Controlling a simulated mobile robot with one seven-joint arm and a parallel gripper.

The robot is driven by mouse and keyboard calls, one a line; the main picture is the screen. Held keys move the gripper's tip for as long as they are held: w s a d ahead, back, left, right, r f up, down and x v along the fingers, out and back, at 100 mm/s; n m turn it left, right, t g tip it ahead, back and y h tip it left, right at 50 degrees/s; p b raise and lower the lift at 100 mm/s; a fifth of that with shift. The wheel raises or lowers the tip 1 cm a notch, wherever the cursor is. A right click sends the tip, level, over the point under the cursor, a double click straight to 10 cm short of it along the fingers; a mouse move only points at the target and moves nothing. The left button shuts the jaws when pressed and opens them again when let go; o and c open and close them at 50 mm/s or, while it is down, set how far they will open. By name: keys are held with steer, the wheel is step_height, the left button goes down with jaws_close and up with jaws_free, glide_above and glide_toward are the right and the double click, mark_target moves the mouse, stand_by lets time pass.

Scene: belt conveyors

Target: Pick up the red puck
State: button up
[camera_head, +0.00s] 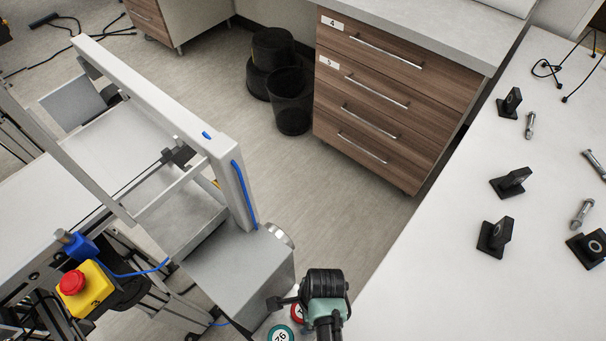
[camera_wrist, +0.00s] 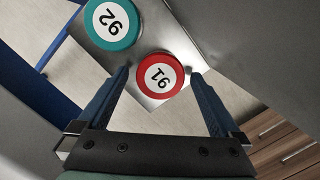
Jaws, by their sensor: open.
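The red puck (camera_wrist: 160,75) has a white centre with a black number and lies on a grey metal surface in the wrist view. In the head view the red puck (camera_head: 297,313) is partly hidden by my arm. My gripper (camera_wrist: 159,74) is open, with one dark blue finger to the left of the red puck and one to its right. The puck shows between the two fingertips; I cannot tell how far above it they are. A teal puck (camera_wrist: 110,22) with a white centre lies beside it at the upper left; it also shows in the head view (camera_head: 281,334).
A grey metal box (camera_head: 240,275) stands left of my gripper. A yellow box with a red stop button (camera_head: 72,283) is on the conveyor frame. A white table (camera_head: 440,270) with black brackets and bolts is at right; wooden drawers (camera_head: 385,95) stand behind.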

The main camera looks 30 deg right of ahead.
steer(key=shift+f, duration=0.3)
steer(key=c, duration=1.4)
steer(key=shift+o, duration=0.2)
steer(key=shift+r, duration=0.1)
